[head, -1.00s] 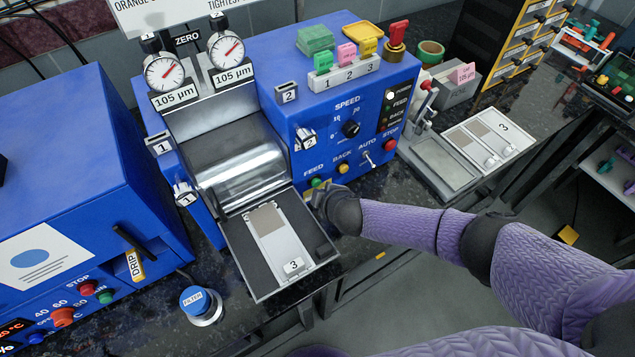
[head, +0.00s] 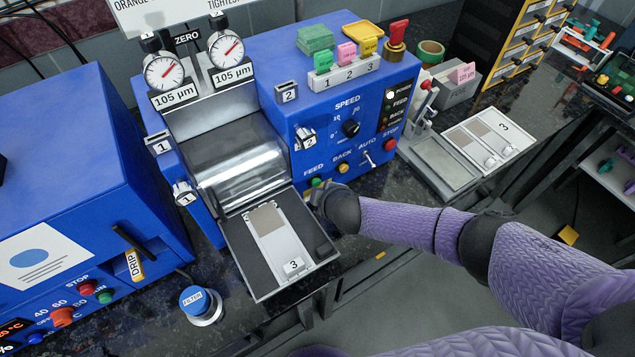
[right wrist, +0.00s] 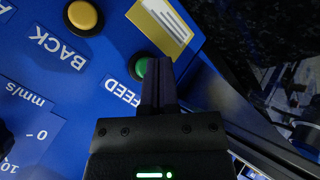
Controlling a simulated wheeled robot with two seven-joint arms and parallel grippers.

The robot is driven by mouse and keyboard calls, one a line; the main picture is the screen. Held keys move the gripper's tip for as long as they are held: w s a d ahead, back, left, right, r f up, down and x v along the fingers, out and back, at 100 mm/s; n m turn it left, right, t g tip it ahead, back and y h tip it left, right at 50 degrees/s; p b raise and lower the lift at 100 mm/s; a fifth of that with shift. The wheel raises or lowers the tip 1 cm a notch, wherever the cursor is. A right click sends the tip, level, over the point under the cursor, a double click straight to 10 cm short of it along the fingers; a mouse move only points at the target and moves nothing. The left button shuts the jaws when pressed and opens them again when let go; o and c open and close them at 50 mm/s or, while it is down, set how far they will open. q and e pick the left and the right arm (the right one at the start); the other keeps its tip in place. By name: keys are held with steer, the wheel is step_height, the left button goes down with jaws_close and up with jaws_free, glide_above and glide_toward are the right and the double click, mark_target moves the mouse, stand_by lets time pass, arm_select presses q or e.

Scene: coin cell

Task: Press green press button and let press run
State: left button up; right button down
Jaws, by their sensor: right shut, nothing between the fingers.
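The green button (head: 316,183) marked FEED is on the front of the blue press (head: 340,105), left of the yellow BACK button (head: 342,168). In the right wrist view the green button (right wrist: 142,66) is partly covered by my right gripper's fingers. My right gripper (right wrist: 160,62) is shut and empty, with its tips right at the button. I cannot tell whether they touch it. A metal plate marked 3 (head: 268,240) with a grey square lies on the tray (head: 240,262) in front of the shiny roller (head: 235,178). My left gripper is out of view.
A red STOP button (head: 390,145) and a toggle switch (head: 367,157) sit to the right on the panel. Another blue machine (head: 85,160) stands at the left. A blue-topped FILTER jar (head: 198,300) stands on the dark counter in front. Two dials above the roller read 105 µm.

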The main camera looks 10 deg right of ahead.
steer(key=shift+w, duration=0.2)
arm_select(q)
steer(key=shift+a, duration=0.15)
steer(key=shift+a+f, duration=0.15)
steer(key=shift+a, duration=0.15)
arm_select(e)
steer(key=shift+w+a, duration=0.15)
